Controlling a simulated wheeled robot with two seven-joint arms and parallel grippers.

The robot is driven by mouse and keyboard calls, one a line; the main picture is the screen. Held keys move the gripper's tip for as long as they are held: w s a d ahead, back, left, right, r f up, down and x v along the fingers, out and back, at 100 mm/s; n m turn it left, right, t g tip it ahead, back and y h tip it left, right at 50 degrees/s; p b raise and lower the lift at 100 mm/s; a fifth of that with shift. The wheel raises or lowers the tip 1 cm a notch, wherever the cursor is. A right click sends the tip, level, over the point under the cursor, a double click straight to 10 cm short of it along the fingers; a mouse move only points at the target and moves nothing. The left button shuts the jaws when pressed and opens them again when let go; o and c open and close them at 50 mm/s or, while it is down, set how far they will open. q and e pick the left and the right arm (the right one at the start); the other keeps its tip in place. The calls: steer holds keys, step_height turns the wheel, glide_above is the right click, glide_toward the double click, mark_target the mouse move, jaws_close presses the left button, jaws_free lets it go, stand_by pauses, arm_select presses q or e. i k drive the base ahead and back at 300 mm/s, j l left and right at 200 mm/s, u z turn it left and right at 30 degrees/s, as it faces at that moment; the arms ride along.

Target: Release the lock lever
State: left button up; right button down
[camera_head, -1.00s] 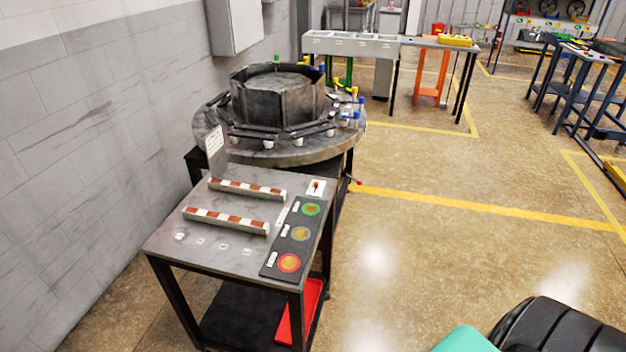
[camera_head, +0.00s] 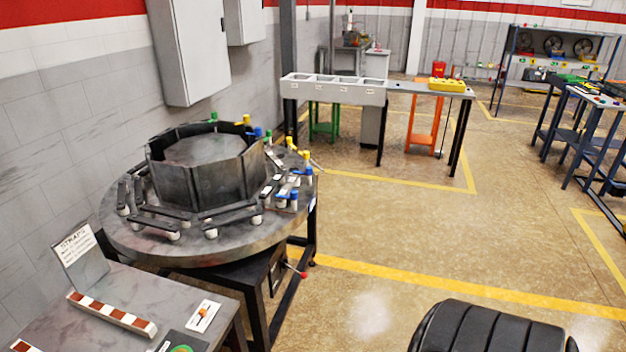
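A short lever with a red knob (camera_head: 302,274) sticks out to the right from the dark stand under the round grey table (camera_head: 125,238). It looks like the lock lever; its latch end is too small to make out. The round table carries a dark many-sided metal ring (camera_head: 218,182), with flat bars and white, yellow, blue and green-capped posts around it. Neither of my grippers shows in the head view. Only a black ribbed part of mine is at the bottom right, well apart from the lever.
A grey bench with a STRAPS sign (camera_head: 80,257), a red-and-white striped bar (camera_head: 112,314) and a small orange switch (camera_head: 203,313) stands at the lower left. Wall cabinets (camera_head: 188,50) hang behind. The floor right of the round table is clear.

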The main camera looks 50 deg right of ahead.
mark_target(303, 276)
steer(key=l, duration=2.05)
